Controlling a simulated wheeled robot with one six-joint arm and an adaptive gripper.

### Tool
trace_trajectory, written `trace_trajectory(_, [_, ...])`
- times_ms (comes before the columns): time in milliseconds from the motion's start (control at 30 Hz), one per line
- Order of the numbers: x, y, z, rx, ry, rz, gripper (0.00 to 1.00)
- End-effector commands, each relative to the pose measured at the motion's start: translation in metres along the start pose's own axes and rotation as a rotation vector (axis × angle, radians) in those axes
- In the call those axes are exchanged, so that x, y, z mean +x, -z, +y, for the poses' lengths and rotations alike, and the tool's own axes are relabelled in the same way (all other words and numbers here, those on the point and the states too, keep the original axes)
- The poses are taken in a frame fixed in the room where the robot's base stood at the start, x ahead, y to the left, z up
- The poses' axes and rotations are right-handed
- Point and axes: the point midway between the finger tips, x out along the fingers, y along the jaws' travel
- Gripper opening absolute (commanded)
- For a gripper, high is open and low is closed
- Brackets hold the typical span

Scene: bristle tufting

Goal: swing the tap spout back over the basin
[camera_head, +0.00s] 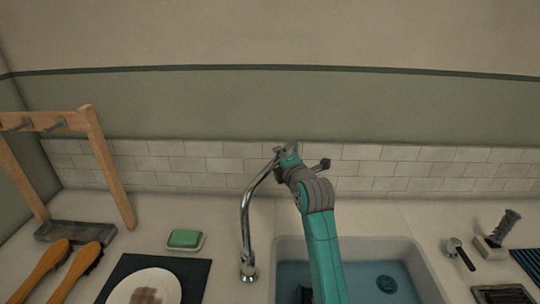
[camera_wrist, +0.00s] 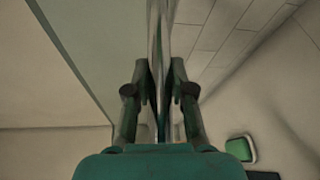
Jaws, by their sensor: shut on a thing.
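The chrome tap (camera_head: 246,220) rises from the counter just left of the basin (camera_head: 410,250), and its spout leans up and to the right towards my gripper. My gripper (camera_head: 285,149) is shut on the spout near its upper end, in front of the tiled wall. In the wrist view the spout (camera_wrist: 158,40) runs as a shiny upright strip between the two fingers of my gripper (camera_wrist: 159,82). The basin holds blue water with a dark round drain in it. My arm crosses in front of the basin and hides part of it. The spout's outlet is hard to make out.
A green soap (camera_head: 185,238) sits on a dish left of the tap. A white plate (camera_head: 120,292) on a dark mat, two wooden brushes (camera_head: 48,262) and a wooden rack (camera_head: 98,150) stand further left. Small tools (camera_head: 497,235) lie right of the basin.

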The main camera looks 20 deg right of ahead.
Motion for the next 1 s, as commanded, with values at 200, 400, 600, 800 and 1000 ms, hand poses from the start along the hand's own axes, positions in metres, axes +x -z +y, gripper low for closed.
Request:
trace_trajectory(200, [-0.032,-0.023,-0.009,0.027,0.028,-0.195,0.00])
trace_trajectory(400, [-0.065,-0.040,-0.015,0.054,0.054,-0.381,0.00])
trace_trajectory(600, [-0.101,-0.050,-0.022,0.080,0.080,-0.566,0.00])
trace_trajectory(800, [-0.138,-0.053,-0.028,0.106,0.107,-0.749,0.00])
trace_trajectory(1000, [-0.170,-0.051,-0.032,0.128,0.129,-0.910,0.00])
